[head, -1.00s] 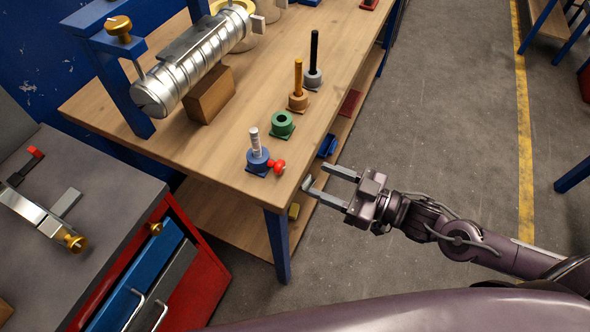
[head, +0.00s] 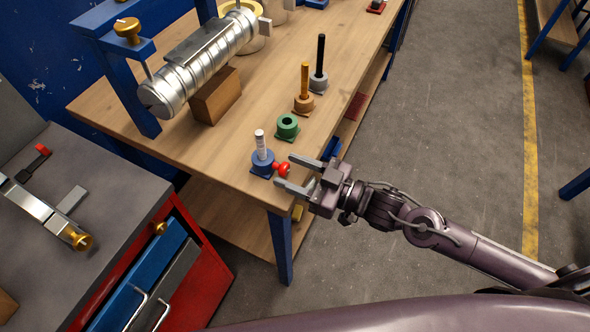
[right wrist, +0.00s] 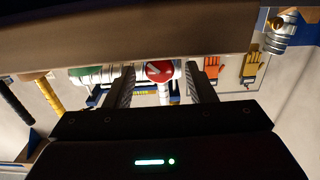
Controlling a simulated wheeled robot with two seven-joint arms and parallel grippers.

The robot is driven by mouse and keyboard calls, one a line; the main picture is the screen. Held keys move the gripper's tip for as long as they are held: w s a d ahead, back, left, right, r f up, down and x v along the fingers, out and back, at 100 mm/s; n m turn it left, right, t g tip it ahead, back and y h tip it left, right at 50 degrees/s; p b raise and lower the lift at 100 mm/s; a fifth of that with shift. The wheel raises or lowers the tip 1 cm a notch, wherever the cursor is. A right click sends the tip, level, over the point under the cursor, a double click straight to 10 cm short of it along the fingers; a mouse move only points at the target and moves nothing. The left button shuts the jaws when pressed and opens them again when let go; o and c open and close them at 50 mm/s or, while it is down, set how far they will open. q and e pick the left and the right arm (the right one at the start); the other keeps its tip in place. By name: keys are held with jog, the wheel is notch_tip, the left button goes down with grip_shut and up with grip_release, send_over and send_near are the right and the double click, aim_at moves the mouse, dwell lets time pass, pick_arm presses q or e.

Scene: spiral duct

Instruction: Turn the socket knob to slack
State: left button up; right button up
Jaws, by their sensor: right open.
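The red socket knob (head: 283,169) sticks out from the side of a blue socket (head: 262,163) near the front edge of the wooden bench. A pale rod (head: 260,143) stands upright in this socket. My right gripper (head: 283,173) is open, with its fingertips close around the knob in the head view. In the right wrist view the knob (right wrist: 159,70) shows as a red disc with a white mark between the two fingers; I cannot tell whether they touch it. My left gripper is not in view.
Green (head: 287,127), brown (head: 303,104) and grey (head: 317,82) sockets stand in a row behind, the last two holding upright rods. A silver spiral duct (head: 205,62) rests on a wooden block (head: 215,97). A grey-topped red cabinet (head: 190,285) stands at left.

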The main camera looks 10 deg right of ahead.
jog(key=shift+c, duration=0.3)
jog(key=c, duration=0.9)
jog(key=n, duration=0.5)
jog(key=shift+n, duration=0.4)
jog(key=o, duration=1)
jog(key=shift+s, duration=0.1)
jog(key=shift+c, duration=0.2)
jog(key=shift+b, duration=0.3)
jog(key=shift+s+d+f, duration=0.15)
jog(key=shift+s+d, duration=0.1)
jog(key=shift+d, duration=0.05)
jog(key=v, duration=0.7)
